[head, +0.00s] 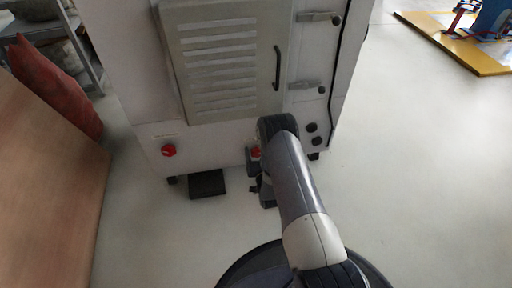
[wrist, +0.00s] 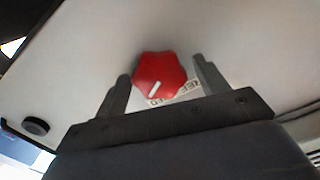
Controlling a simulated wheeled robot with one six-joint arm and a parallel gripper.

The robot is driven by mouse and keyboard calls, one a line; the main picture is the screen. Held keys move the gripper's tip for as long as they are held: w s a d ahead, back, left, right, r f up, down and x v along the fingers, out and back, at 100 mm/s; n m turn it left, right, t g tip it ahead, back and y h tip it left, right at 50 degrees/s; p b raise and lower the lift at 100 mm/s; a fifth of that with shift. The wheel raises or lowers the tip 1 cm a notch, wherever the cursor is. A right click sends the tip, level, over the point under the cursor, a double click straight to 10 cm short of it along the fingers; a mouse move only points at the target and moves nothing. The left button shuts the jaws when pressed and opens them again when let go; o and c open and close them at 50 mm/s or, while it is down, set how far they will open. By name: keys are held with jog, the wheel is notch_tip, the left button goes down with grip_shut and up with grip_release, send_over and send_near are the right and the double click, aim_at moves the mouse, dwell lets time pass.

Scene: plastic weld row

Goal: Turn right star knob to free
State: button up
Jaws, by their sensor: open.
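The right star knob (wrist: 162,68) is red and lobed, with a white pointer line near its lower edge in the wrist view. Printed lettering, partly hidden, curves below it and to its right; "FREE" seems to be at the lower right. My gripper (wrist: 163,70) is open, one finger on each side of the knob, with gaps visible on both sides. I cannot tell how deep the fingers reach. In the head view a bit of the red knob (head: 256,152) shows beside my arm, low on the white cabinet (head: 215,140).
A second red knob (head: 168,150) is at the cabinet's lower left. A dark pedal-like block (head: 207,184) lies on the floor below. The cabinet has a louvred door with a black handle (head: 277,68).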

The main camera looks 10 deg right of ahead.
jog(key=c, duration=1)
jog(key=shift+o, duration=0.2)
